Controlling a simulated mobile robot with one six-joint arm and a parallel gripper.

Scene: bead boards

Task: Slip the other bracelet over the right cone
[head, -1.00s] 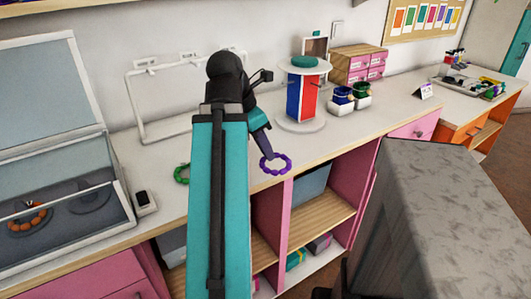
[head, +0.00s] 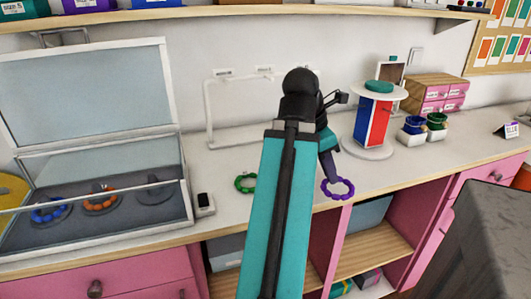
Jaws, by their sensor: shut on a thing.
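My gripper (head: 329,172) is shut on a purple beaded bracelet (head: 349,192), which hangs at its tip near the counter's front edge. A green beaded bracelet (head: 240,186) lies on the counter to the left, partly behind my arm. The glass display case (head: 182,208) stands at the left with its lid up. Inside it, a blue bracelet (head: 40,216) is around the left display piece and an orange bracelet (head: 91,208) is around the middle one. The right display piece (head: 155,193) is dark and bears no bracelet that I can see; its shape is hard to make out.
A small white stand with a black top (head: 204,203) sits beside the case. A white frame rack (head: 211,112) stands behind on the counter (head: 225,217). A red and blue rotating stand (head: 379,125) and small bead pots (head: 415,138) are to the right. A shelf (head: 180,13) runs above.

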